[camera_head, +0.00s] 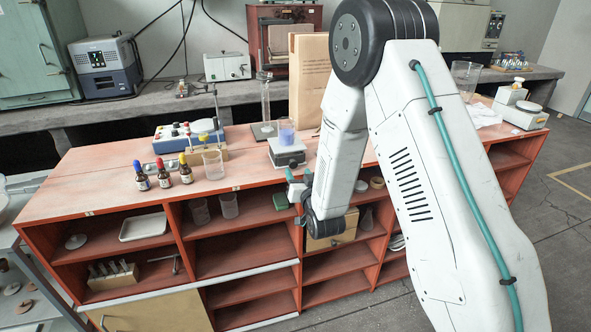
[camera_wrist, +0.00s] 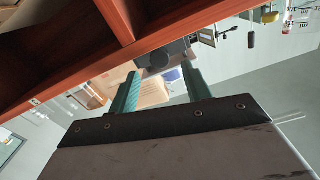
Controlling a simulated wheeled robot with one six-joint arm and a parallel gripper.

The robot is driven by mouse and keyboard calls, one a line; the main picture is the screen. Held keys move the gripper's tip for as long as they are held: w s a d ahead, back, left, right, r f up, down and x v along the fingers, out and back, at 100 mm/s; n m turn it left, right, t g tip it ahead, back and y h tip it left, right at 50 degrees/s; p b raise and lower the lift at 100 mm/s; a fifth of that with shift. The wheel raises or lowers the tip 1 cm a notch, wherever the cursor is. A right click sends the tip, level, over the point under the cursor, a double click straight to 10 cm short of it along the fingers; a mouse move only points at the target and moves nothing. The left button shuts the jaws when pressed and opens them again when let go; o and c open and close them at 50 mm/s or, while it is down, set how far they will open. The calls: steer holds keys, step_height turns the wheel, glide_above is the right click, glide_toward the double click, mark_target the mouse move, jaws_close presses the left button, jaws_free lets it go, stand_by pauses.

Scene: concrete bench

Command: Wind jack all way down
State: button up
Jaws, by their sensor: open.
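The jack (camera_head: 287,158) is a small grey and dark stand on the red bench top, near its front edge. A beaker of blue liquid (camera_head: 286,133) stands on its upper plate. My gripper (camera_head: 298,177) is open, at the bench's front edge just below and in front of the jack. The fingers appear empty and apart from the jack. I cannot make out its knob clearly.
Several dropper bottles (camera_head: 164,173), an empty beaker (camera_head: 213,164) and a blue control box (camera_head: 188,136) stand left of the jack. Open shelves (camera_head: 245,229) lie below the bench top.

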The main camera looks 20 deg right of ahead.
mark_target(294, 165)
steer(key=shift+w, duration=1.9)
steer(key=c, duration=1)
steer(key=shift+n, duration=0.4)
steer(key=shift+n, duration=2.7)
